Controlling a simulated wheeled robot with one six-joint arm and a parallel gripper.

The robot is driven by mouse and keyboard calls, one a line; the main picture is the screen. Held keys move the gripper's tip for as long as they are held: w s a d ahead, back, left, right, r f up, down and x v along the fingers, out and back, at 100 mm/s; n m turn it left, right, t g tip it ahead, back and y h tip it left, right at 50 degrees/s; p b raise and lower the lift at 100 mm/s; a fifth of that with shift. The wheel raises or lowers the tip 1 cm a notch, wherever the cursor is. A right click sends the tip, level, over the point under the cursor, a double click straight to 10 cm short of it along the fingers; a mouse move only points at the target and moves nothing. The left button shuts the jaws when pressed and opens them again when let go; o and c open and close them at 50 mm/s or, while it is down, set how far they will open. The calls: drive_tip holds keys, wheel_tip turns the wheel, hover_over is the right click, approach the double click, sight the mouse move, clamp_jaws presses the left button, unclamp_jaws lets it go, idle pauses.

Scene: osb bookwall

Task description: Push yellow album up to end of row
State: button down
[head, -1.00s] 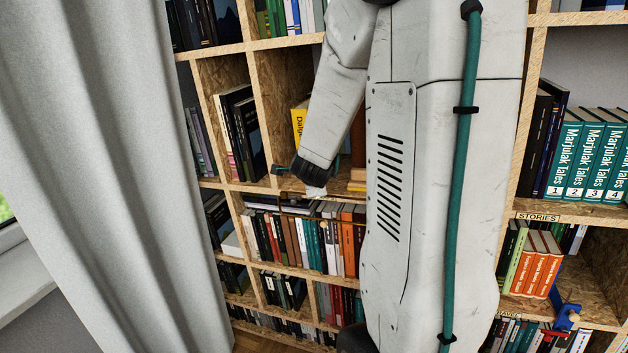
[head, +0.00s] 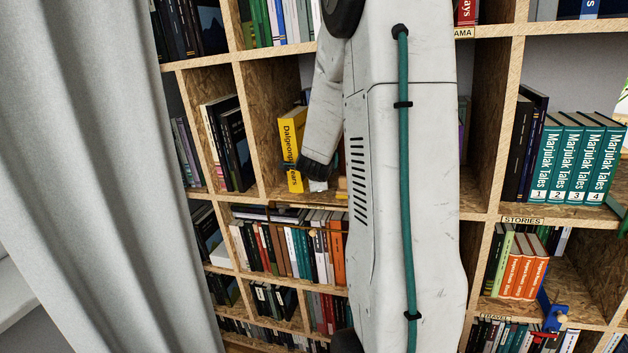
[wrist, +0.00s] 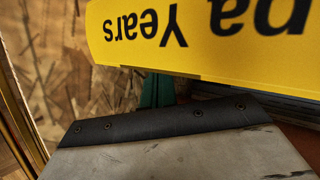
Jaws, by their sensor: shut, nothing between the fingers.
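The yellow album (head: 291,138) stands on end in a shelf compartment, its spine with black lettering facing out. It shows close up and upside down across the top of the wrist view (wrist: 200,35). My gripper (head: 290,167) is shut and empty at the lower part of the album's spine. In the wrist view the teal fingers (wrist: 156,90) show just by the album's edge, partly hidden; I cannot tell whether they touch it. My arm hides the compartment to the right of the album.
The OSB divider (head: 262,125) stands left of the album, with a gap between. A packed row of books (head: 300,240) is below. A grey curtain (head: 90,170) hangs at the left. Teal volumes (head: 575,155) stand far right.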

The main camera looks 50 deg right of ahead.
drive_tip(key=shift+w, duration=0.1)
idle(0.3)
drive_tip(key=shift+w+a+f, duration=0.1)
drive_tip(key=shift+w+a, duration=0.25)
drive_tip(key=shift+w, duration=0.45)
drive_tip(key=shift+w+a+f, duration=0.1)
drive_tip(key=shift+w+a, duration=0.2)
drive_tip(key=shift+w, duration=0.5)
drive_tip(key=shift+w+a+f, duration=0.1)
drive_tip(key=shift+w+a, duration=0.25)
drive_tip(key=shift+w, duration=0.45)
drive_tip(key=shift+s, duration=0.15)
drive_tip(key=shift+s+d, duration=0.1)
drive_tip(key=shift+s, duration=0.1)
drive_tip(key=shift+s+a, duration=0.65)
drive_tip(key=shift+a, duration=0.85)
drive_tip(key=shift+s+a, duration=0.65)
drive_tip(key=shift+a, duration=0.9)
drive_tip(key=shift+s+a, duration=0.65)
drive_tip(key=shift+a, duration=0.85)
